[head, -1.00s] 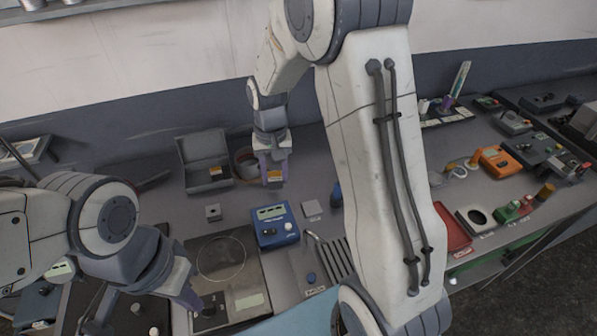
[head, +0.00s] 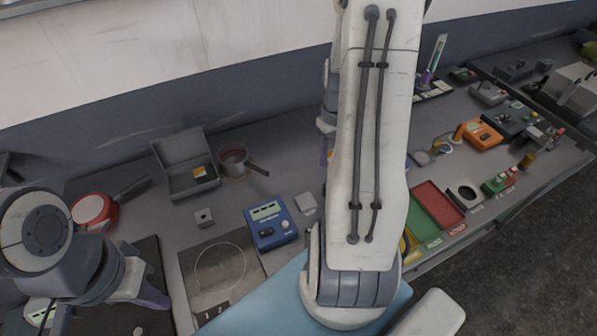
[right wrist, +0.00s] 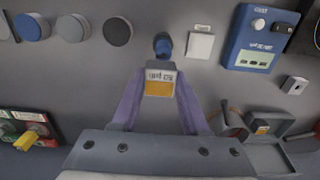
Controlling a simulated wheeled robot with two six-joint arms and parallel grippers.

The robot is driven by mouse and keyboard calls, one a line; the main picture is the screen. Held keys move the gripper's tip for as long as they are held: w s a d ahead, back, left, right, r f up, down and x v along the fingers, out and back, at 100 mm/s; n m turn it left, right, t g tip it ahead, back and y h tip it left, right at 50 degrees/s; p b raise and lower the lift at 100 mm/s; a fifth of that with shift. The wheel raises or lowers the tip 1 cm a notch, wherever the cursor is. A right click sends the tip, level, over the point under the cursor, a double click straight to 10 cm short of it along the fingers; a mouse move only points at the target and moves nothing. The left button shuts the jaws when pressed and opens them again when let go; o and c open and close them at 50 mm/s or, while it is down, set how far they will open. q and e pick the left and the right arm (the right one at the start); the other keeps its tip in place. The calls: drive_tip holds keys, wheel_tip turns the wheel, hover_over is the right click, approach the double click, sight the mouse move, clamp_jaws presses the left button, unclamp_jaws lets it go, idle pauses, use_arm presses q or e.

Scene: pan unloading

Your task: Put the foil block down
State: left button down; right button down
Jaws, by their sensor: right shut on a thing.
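The foil block (right wrist: 159,79) is small, with a grey printed upper part and an orange patch. In the right wrist view it sits between the purple fingers of my right gripper (right wrist: 159,90), which is shut on it. The block appears to be over the grey bench near a dark blue knob (right wrist: 162,44); I cannot tell whether it touches the bench. In the head view my right arm hides the block and nearly all of that gripper. My left gripper (head: 153,295) is at the lower left, only partly visible, its jaw opening unclear.
An open grey case (head: 186,168) holds a small orange-marked block. Beside it stand a copper pot (head: 236,161), a blue device (head: 270,226) and a flat grey square (head: 306,203). A red pan (head: 92,211) is at left, a hob (head: 222,268) in front. Red and green trays (head: 438,206) lie right.

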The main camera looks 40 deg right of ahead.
drive_tip(key=shift+s+d, duration=0.35)
drive_tip(key=shift+s, duration=0.1)
drive_tip(key=shift+w+f, duration=0.25)
drive_tip(key=p, duration=0.4)
hover_over(299, 173)
wheel_tip(299, 173, down, 6)
drive_tip(key=shift+s+f, duration=0.1)
drive_tip(key=shift+f, duration=0.1)
wheel_tip(299, 173, down, 4)
drive_tip(key=shift+a+r+p, duration=0.1)
drive_tip(key=shift+r+p, duration=0.15)
drive_tip(key=shift+p, duration=0.5)
drive_tip(key=shift+f, duration=0.35)
